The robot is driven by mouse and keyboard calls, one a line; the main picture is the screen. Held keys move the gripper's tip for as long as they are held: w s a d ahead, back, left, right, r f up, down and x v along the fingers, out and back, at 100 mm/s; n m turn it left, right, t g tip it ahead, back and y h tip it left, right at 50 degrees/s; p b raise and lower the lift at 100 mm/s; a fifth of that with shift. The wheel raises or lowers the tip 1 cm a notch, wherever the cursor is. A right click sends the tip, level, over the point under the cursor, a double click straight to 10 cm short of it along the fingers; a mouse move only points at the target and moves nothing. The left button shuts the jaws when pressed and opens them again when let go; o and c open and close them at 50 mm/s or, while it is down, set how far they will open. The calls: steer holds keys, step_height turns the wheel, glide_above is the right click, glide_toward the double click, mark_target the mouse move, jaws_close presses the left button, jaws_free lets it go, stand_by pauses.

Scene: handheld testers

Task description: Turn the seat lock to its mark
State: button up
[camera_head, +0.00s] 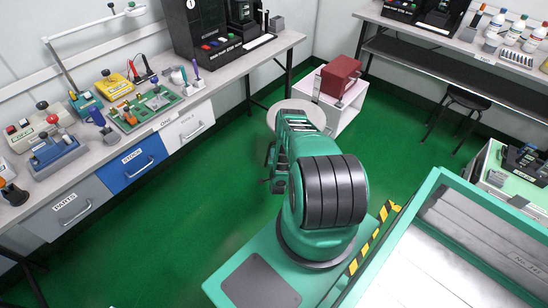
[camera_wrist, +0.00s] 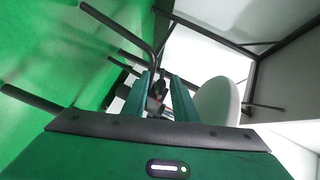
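A round pale seat (camera_head: 298,112) stands beyond my arm in the head view, partly hidden by it. In the wrist view the seat (camera_wrist: 218,101) shows nearly edge-on at the right, with black rods (camera_wrist: 118,28) at the left. My gripper (camera_wrist: 159,76) has its two green fingers apart, pointing toward the underside of the seat. A small dark part (camera_wrist: 156,92) shows in the gap between the fingers; whether they touch it is unclear. It may be the seat lock, but its shape and any mark cannot be made out. In the head view my arm hides most of the fingers.
A white cart with a red box (camera_head: 341,76) stands just behind the seat. A workbench with testers and drawers (camera_head: 138,162) runs along the left. A black stool (camera_head: 466,98) is at the right under a second bench. Green floor lies open left of my arm.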

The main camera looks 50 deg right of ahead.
jaws_close()
steer(key=shift+d, duration=0.15)
